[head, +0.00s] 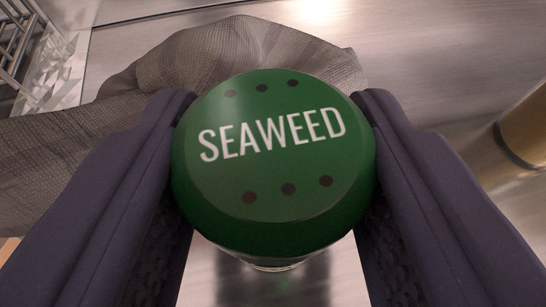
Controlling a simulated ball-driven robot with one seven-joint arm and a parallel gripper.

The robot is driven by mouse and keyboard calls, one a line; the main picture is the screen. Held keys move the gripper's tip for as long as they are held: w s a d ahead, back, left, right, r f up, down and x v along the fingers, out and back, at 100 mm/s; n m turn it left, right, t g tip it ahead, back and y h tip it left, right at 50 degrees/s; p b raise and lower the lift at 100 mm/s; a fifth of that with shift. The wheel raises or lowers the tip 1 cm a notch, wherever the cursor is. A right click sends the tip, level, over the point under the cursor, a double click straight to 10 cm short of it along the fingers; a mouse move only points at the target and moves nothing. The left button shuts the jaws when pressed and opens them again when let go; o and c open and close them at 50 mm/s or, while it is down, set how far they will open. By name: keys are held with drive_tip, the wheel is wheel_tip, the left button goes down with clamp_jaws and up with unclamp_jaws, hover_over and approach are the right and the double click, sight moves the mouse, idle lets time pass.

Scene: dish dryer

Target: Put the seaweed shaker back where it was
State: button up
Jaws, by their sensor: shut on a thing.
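The seaweed shaker (272,205) has a round green lid marked "SEAWEED" in white, with several dark holes. It fills the middle of the head view, seen from above. My gripper (275,160) is shut on it, with one dark finger against each side of the lid. The lid hides most of the body below; only a clear edge shows under it. I cannot tell whether its base touches the surface beneath.
A crumpled grey-brown cloth (240,50) lies behind the shaker and spreads to the left. A metal wire rack (18,38) stands at the top left. A gold cylinder (525,128) is at the right edge. The shiny metal surface (440,60) is bare at the upper right.

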drive_tip(key=o, duration=1.1)
drive_tip(key=shift+f, duration=0.1)
drive_tip(key=shift+c, duration=0.2)
